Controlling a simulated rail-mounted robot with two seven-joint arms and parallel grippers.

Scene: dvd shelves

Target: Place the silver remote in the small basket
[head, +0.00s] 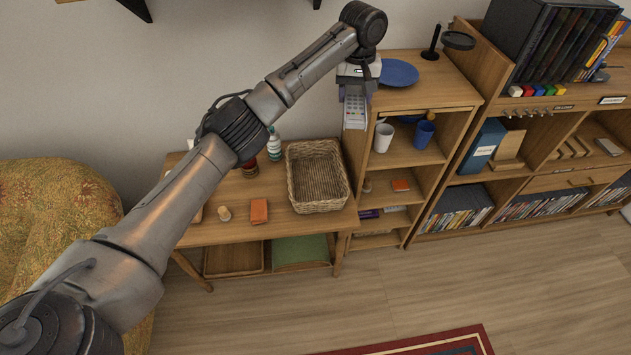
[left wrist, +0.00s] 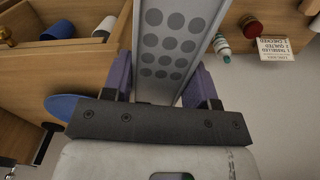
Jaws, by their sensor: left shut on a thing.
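My left gripper (head: 357,91) is shut on the silver remote (head: 355,110), which hangs down from it with its buttons showing. In the left wrist view the remote (left wrist: 172,45) fills the gap between the purple fingers (left wrist: 160,88). The gripper is above and to the right of the small wicker basket (head: 291,182), in front of the shelf's left side. The basket stands on the wooden side table and looks empty. The remote is apart from the basket. My right gripper is not in view.
A blue plate (head: 398,73) lies on the shelf top beside the gripper. White (head: 383,138) and blue (head: 424,134) cups stand on the shelf below. Bottles (head: 274,146) stand left of the basket, and an orange block (head: 259,211) lies on the table (head: 235,190).

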